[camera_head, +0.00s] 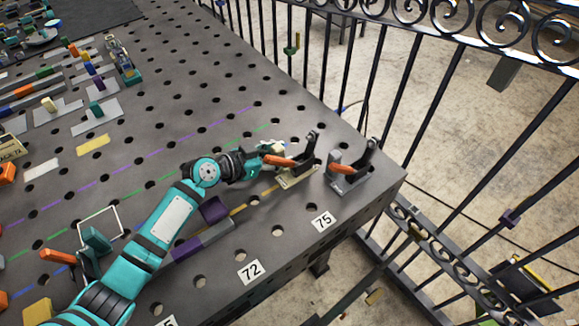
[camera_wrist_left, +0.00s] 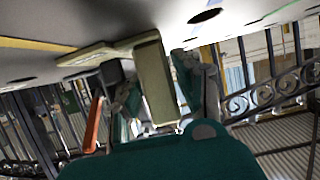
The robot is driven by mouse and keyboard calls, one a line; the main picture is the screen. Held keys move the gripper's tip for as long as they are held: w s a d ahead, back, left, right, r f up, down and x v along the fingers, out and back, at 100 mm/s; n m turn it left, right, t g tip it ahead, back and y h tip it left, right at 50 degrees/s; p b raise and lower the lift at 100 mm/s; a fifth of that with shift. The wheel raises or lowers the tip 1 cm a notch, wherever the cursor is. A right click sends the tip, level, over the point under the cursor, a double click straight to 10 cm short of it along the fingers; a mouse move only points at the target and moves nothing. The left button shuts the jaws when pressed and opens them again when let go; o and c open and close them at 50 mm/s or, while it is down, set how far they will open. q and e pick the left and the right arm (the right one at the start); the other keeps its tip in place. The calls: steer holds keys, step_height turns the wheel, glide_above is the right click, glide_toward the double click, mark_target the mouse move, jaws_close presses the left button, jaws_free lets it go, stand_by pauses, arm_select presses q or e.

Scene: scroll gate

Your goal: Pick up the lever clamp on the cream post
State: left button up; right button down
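The lever clamp on the cream post (camera_head: 297,179) stands near the table's right corner, with a cream base, a dark lever and an orange handle. My left gripper (camera_head: 274,151) is at its left side, and its fingertips are partly hidden by the clamp. In the left wrist view, upside down, the cream post (camera_wrist_left: 154,82) shows between the two fingers (camera_wrist_left: 158,98). The fingers look spread around the post; firm contact cannot be made out. The clamp's orange handle (camera_wrist_left: 93,125) is left of the fingers there. My right gripper is not in view.
A similar clamp with a grey base (camera_head: 348,178) stands close by on the right, near the table edge. A purple and grey block (camera_head: 204,238) lies below my left forearm. A black iron fence (camera_head: 390,95) runs beyond the perforated table (camera_head: 200,80).

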arm_select(q)
jaws_close()
steer(key=shift+w+r, duration=0.1)
steer(key=shift+r, duration=0.1)
stand_by(0.3)
steer(key=shift+r, duration=0.1)
